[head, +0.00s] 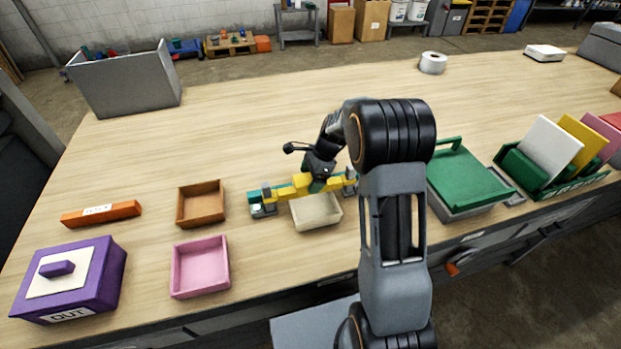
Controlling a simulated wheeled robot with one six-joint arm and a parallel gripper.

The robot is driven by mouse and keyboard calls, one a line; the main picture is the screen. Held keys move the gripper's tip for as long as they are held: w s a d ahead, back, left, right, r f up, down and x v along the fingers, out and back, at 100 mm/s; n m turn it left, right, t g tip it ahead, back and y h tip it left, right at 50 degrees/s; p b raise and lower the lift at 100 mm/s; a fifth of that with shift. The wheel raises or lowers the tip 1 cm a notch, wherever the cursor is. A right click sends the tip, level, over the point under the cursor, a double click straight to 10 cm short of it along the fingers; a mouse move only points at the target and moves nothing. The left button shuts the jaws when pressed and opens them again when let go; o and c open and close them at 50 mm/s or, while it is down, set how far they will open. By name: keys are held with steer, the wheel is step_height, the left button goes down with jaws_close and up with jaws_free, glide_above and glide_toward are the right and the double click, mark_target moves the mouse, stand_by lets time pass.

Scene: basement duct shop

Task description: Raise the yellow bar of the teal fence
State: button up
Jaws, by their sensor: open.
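The teal fence (257,209) stands near the middle of the workbench, with small grey and teal feet at both ends. Its yellow bar (285,192) runs across low, just behind a beige tray (317,213). My gripper (317,184) is open and points down at the middle of the bar. Its dark fingers overlap the bar in the picture; whether they touch it cannot be told. My arm stands to the right of the fence and hides part of the bench behind it.
Left of the fence are a brown tray (202,205), a pink tray (200,267), an orange block (101,214) and a purple box (72,281). Right of my arm are a green lidded box (466,181) and a green rack (569,187) of coloured panels. The bench behind the fence is mostly clear.

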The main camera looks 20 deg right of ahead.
mark_target(305, 178)
steer(key=shift+a+f, duration=0.15)
steer(key=shift+f, duration=0.25)
steer(key=c, duration=1.3)
step_height(305, 178, up, 4)
steer(key=p, duration=0.3)
steer(key=shift+r, duration=0.25)
steer(key=shift+w+f, duration=0.1)
steer(key=shift+w, duration=0.05)
